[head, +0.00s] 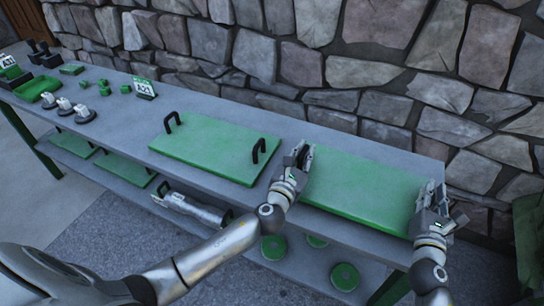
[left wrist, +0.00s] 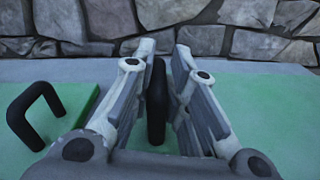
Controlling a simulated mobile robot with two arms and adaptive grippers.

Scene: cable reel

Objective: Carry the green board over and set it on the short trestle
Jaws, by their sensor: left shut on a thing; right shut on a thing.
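A green board (head: 360,188) lies on the right part of the grey table, between my two grippers. My left gripper (head: 299,158) is shut on the board's left black handle; the upright handle (left wrist: 156,100) shows between its fingers in the left wrist view. My right gripper (head: 431,200) is at the board's right end, shut on its handle, which is mostly hidden by the fingers. A second green board (head: 212,148) with two black handles lies just to the left on the table. I cannot make out a short trestle.
The grey table (head: 190,99) runs along a stone wall (head: 380,70). A lower shelf holds green boards (head: 125,168) and green reels (head: 345,276). A green object (head: 529,235) stands at the right edge.

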